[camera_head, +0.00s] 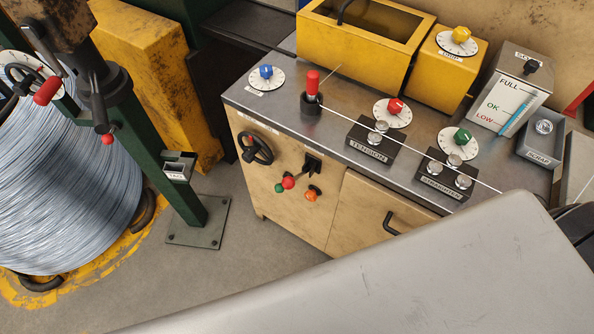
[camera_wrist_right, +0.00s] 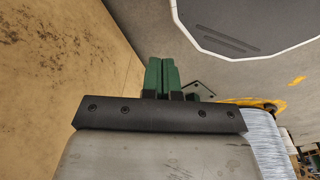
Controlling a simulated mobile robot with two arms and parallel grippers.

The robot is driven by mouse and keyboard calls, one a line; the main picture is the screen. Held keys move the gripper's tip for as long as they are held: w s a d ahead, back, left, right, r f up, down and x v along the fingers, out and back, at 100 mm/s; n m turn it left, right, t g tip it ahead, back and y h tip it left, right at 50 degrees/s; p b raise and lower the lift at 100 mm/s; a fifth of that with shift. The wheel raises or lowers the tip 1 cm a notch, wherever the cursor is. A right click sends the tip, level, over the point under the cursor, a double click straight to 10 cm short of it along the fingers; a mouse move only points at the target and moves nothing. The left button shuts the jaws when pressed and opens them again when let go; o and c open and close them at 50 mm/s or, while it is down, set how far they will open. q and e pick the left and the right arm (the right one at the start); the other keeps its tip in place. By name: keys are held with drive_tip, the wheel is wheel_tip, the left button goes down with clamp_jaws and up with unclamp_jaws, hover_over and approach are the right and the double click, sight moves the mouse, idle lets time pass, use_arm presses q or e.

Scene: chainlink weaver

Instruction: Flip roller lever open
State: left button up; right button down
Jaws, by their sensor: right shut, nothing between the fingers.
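Another lever with a red ball (camera_head: 288,182) sits on the cabinet front. No lever is labelled as the roller lever. My right gripper (camera_wrist_right: 162,62) shows in the right wrist view, its green fingers together and empty, beside a worn beige panel (camera_wrist_right: 60,60). It touches no lever that I can see. My left gripper is not in view.
A large wire spool (camera_head: 65,175) and a green post (camera_head: 165,160) stand at the left. The bench top holds a blue-knob dial (camera_head: 266,74), a red-knob dial (camera_head: 393,112) and a green-knob dial (camera_head: 460,143). Bare floor (camera_head: 215,270) lies before the cabinet.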

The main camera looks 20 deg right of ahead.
drive_tip(key=w+a+r+t+b, duration=0.1)
drive_tip(key=w+r+t, duration=0.3)
drive_tip(key=w+r, duration=1.4)
drive_tip(key=w+r+t+h+b, duration=0.1)
drive_tip(key=w+r+t, duration=0.55)
drive_tip(key=r, duration=0.75)
drive_tip(key=w+r+t, duration=0.3)
drive_tip(key=w+r, duration=0.6)
drive_tip(key=r, duration=0.5)
drive_tip(key=w+a+r+n+t+y, duration=0.3)
drive_tip(key=r+t+y, duration=0.2)
drive_tip(key=r, duration=0.4)
drive_tip(key=s+a+r+n+g+y, duration=0.1)
drive_tip(key=a+n+g+y, duration=0.5)
drive_tip(key=n, duration=0.4)
drive_tip(key=a+r+n+g+y, duration=0.2)
drive_tip(key=a+n+g+y, duration=0.2)
drive_tip(key=n+g+y, duration=0.45)
drive_tip(key=d+f+n+g+h, duration=0.1)
drive_tip(key=d+f+g+h, duration=0.6)
drive_tip(key=d+h, duration=0.5)
drive_tip(key=shift+s+f+h, duration=0.2)
drive_tip(key=shift+f+h, duration=0.25)
drive_tip(key=shift+f, duration=0.35)
